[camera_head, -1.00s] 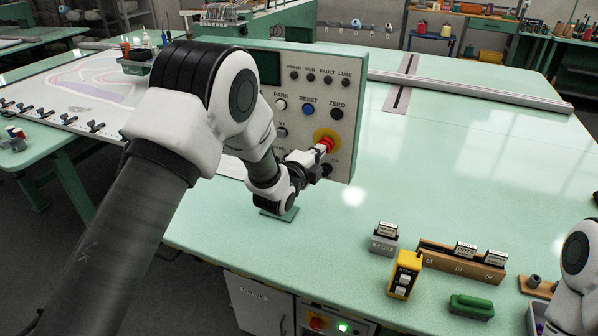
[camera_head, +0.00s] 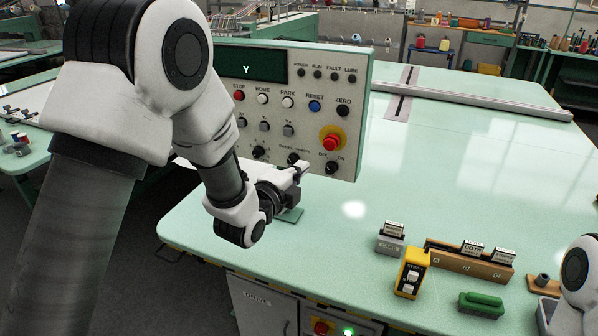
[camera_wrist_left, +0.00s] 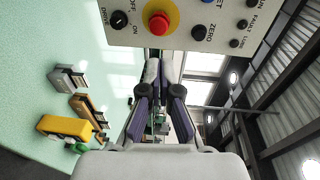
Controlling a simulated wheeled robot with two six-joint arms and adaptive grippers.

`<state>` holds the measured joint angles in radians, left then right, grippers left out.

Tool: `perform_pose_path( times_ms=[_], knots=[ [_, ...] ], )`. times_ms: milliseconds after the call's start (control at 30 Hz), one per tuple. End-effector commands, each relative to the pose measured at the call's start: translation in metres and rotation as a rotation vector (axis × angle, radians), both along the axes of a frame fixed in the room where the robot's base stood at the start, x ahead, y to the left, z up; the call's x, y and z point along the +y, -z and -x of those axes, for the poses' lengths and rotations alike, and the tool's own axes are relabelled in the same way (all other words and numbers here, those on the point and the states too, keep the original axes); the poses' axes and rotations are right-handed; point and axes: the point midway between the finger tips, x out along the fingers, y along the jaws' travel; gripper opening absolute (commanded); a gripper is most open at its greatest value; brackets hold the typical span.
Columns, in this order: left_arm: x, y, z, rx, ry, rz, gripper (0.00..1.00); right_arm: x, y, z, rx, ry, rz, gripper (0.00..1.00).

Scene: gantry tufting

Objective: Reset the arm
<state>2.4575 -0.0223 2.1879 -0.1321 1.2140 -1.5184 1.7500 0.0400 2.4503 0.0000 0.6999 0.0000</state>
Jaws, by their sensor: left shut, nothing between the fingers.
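My left arm comes in from the left in the head view, and its gripper (camera_head: 302,171) is in front of the lower part of the control panel (camera_head: 355,100). In the left wrist view the gripper (camera_wrist_left: 158,62) has its two fingers together with nothing between them, below the red emergency stop button (camera_wrist_left: 158,22). The red button also shows in the head view (camera_head: 331,141), on a yellow ring, to the right of and above the gripper. The panel display (camera_head: 246,69) reads "Y". My right gripper is out of view; part of my right arm shows at the right edge.
A yellow pendant box (camera_head: 411,272), a grey block with a label (camera_head: 391,245), a wooden holder (camera_head: 470,265) and a green-handled tool (camera_head: 481,304) stand on the green table (camera_head: 440,180). The table behind them is largely clear. A long rail (camera_head: 480,98) crosses its back.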

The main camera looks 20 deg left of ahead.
Motion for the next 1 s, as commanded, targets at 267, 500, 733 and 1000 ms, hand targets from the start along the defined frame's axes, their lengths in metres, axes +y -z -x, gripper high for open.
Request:
perform_pose_path(
  times_ms=[267, 500, 733, 1000],
  knots=[
    [0.0, 0.0, 0.0, 0.0, 0.0, 0.0, 0.0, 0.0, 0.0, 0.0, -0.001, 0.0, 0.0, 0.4],
    [0.0, 0.003, 0.0, 0.005, 0.0, 0.0, 0.0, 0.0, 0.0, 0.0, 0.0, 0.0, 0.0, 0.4],
    [0.004, 0.114, 0.022, 0.206, -0.009, 0.008, 0.0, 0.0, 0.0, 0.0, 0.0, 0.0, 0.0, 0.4],
    [0.021, 0.313, 0.163, 0.783, -0.187, 0.224, 0.0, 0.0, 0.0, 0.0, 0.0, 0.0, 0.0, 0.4]
  ],
)
